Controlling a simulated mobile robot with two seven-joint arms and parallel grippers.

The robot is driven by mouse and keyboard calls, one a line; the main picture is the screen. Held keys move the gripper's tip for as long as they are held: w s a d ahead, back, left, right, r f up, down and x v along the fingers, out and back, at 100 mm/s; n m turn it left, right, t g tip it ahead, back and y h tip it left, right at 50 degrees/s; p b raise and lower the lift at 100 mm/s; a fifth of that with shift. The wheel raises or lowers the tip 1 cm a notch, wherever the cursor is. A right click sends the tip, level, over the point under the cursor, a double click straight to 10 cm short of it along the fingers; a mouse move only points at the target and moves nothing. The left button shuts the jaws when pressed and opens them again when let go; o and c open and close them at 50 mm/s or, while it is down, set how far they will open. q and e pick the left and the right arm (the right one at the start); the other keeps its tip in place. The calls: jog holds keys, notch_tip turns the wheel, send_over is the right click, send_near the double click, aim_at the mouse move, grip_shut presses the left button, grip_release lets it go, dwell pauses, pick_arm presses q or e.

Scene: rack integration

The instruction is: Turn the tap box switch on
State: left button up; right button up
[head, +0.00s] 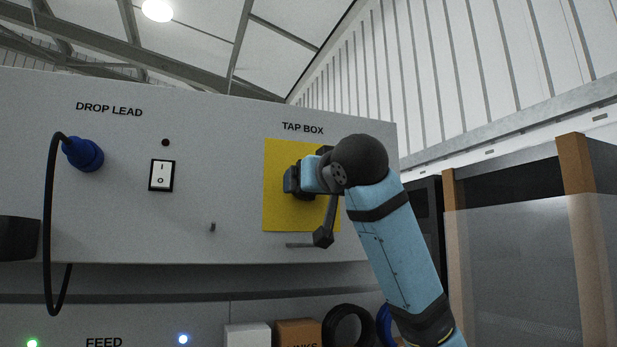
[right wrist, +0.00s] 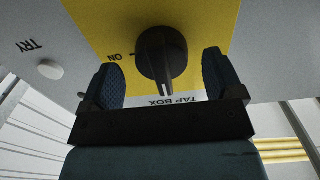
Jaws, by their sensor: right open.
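The tap box switch is a black rotary knob (right wrist: 160,52) with a white pointer line, on a yellow plate (right wrist: 100,25). The right wrist view shows the plate upside down. The pointer faces the TAP BOX lettering, not the ON mark at the knob's left. My right gripper (right wrist: 160,78) is open, with one finger on each side of the knob and visible gaps between. In the head view my right gripper (head: 291,180) is at the yellow plate (head: 275,215) and hides the knob. My left gripper is not in view.
The grey panel (head: 110,210) also carries a blue plug (head: 83,154) with a black cable, and a white rocker switch (head: 162,175). A white button (right wrist: 50,69) marked TRY sits beside the plate. Boxes and coils stand below the panel; a wood-framed crate (head: 530,260) is at right.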

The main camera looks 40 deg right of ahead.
jog(key=shift+x, duration=0.95)
jog(key=shift+w+p, duration=0.25)
jog(key=shift+p, duration=0.05)
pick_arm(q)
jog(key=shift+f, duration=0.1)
pick_arm(e)
jog(key=shift+w, duration=0.1)
jog(key=shift+c, duration=0.9)
jog(key=c, duration=0.7)
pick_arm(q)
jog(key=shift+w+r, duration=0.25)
